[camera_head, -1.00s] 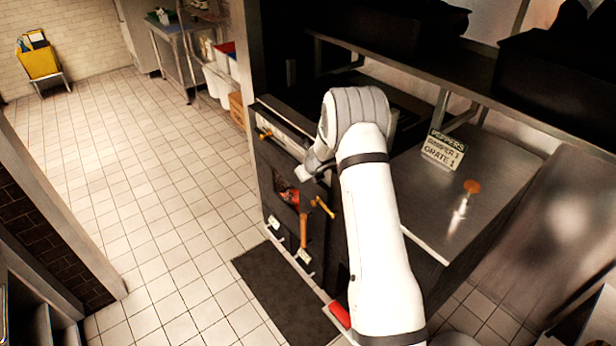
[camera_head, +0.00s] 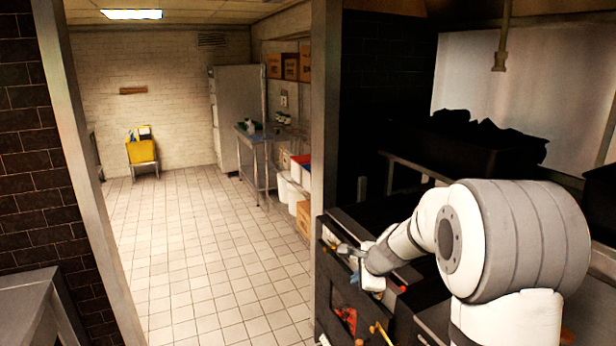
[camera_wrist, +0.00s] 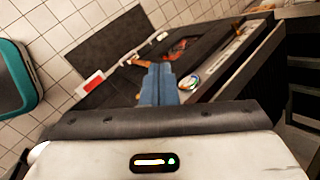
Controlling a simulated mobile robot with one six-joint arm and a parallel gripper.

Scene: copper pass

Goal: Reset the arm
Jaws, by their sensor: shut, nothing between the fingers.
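My arm reaches from the right side of the head view, with a big rounded white and grey joint in front. I cannot tell whether the fingers touch the stove.
A tiled floor (camera_head: 200,270) runs clear on the left to a yellow mop bucket (camera_head: 142,152). A steel post (camera_head: 325,110) stands close left of the stove. Dark bins (camera_head: 490,140) sit on a shelf behind my arm. A dark mat (camera_wrist: 108,45) lies before the stove.

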